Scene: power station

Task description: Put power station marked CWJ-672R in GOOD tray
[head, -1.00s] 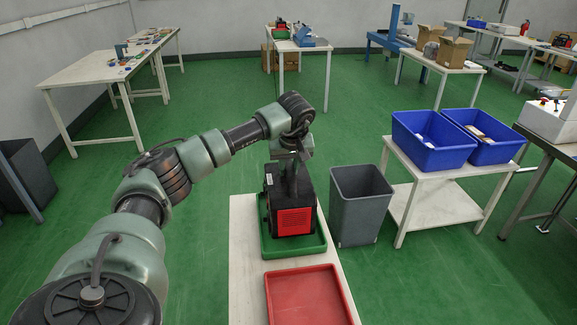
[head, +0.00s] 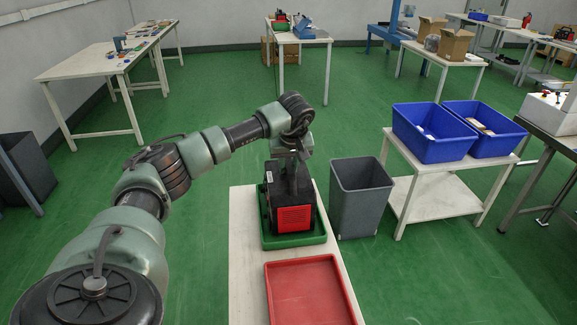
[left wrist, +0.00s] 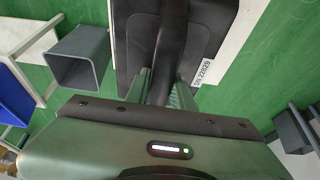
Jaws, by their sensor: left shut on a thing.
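The power station (head: 291,215) is a black box with a red front panel. It stands in the green tray (head: 300,242) on the white table. My left gripper (head: 292,160) is above it and shut on its top handle. In the left wrist view the fingers of my left gripper (left wrist: 162,92) close on the dark handle, and a label on the power station (left wrist: 203,72) reads "SN 22829". The marking CWJ-672R cannot be read in these frames. No GOOD label can be read on a tray. My right gripper is not in view.
An empty red tray (head: 308,292) lies on the white table (head: 245,290), nearer than the green one. A grey bin (head: 360,200) stands on the floor to the right. Beyond it, two blue crates (head: 433,146) sit on a white table. Green floor is free to the left.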

